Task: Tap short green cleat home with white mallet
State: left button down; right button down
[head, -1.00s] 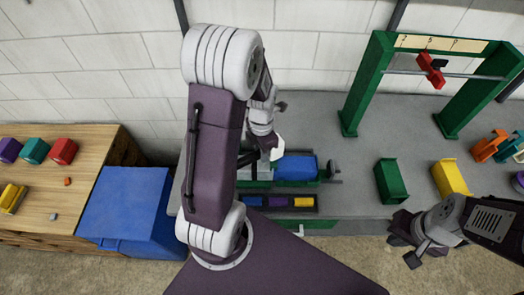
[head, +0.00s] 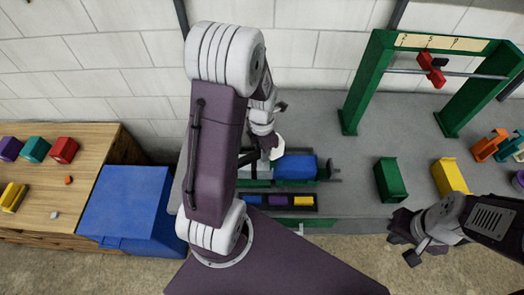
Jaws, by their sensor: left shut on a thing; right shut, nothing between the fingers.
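My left gripper (head: 266,150) is over the green fixture on the bench, largely hidden by my own arm. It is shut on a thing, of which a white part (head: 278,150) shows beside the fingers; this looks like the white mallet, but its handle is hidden. The white part is close to a blue block (head: 295,167) in the green fixture (head: 262,183); I cannot tell whether they touch. I cannot pick out the short green cleat; part of the fixture is behind my arm. My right gripper (head: 412,241) is shut and empty at the bench's front edge, lower right.
A dark tray (head: 278,208) with purple, blue and yellow pieces lies before the fixture. A green block (head: 390,180) and a yellow block (head: 450,176) stand to the right. A green gantry (head: 353,85) rises behind. A blue bin (head: 125,205) and a wooden cabinet (head: 85,165) are left.

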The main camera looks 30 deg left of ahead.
pick_arm(q)
jog(key=shift+s, duration=0.1)
notch_tip(320, 180, up, 4)
jog(key=p, duration=0.4)
jog(key=shift+r, duration=0.1)
jog(key=shift+f, duration=0.2)
